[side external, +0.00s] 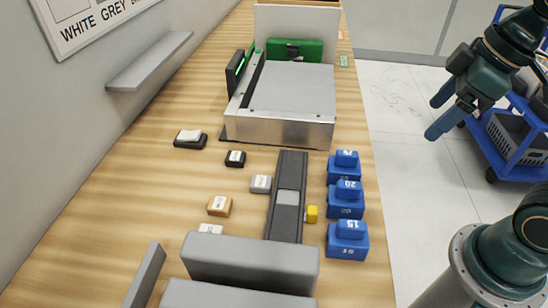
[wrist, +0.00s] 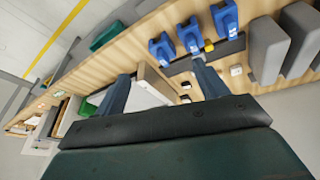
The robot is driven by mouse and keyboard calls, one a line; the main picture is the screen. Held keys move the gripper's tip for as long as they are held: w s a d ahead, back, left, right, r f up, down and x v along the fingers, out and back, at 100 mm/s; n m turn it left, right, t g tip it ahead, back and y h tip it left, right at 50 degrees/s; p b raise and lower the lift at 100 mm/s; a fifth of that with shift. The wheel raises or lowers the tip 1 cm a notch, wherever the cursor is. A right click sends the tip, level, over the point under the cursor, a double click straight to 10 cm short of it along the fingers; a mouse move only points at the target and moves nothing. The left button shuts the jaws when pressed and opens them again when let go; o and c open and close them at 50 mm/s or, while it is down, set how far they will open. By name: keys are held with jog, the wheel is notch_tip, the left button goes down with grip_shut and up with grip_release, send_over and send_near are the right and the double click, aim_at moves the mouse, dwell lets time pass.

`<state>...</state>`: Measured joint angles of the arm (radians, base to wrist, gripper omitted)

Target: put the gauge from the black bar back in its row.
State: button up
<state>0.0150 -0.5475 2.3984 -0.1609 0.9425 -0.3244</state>
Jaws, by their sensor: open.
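The black bar (side external: 289,165) lies lengthwise on the wooden bench, with a light grey patch (side external: 288,198) at its middle and a yellow piece (side external: 312,214) at its right edge. I see no blue gauge on the bar. Right of it is a row of blue blocks with smaller numbered blue pieces on top: 25 (side external: 346,158), 20 (side external: 348,189) and 15 (side external: 348,228). The wrist view shows the blue row (wrist: 190,33) and part of the bar (wrist: 232,45). My gripper (side external: 431,119) is open and empty, off the bench's right side, well above the floor.
Small labelled blocks, black (side external: 235,158), grey (side external: 260,183) and tan (side external: 219,206), lie left of the bar. Large grey blocks (side external: 250,262) stand at the near end. A metal-fronted machine (side external: 280,128) stands beyond the bar. A blue cart (side external: 485,125) is on the floor.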

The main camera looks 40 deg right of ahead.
jog(key=s+d+m+t, duration=0.1)
jog(key=m, duration=0.1)
jog(key=s+d+m+h, duration=0.1)
jog(key=s+m, duration=0.1)
jog(key=m, duration=0.1)
jog(key=shift+d+r+t, duration=0.1)
jog(key=shift+d+t, duration=0.2)
jog(key=shift+t, duration=0.1)
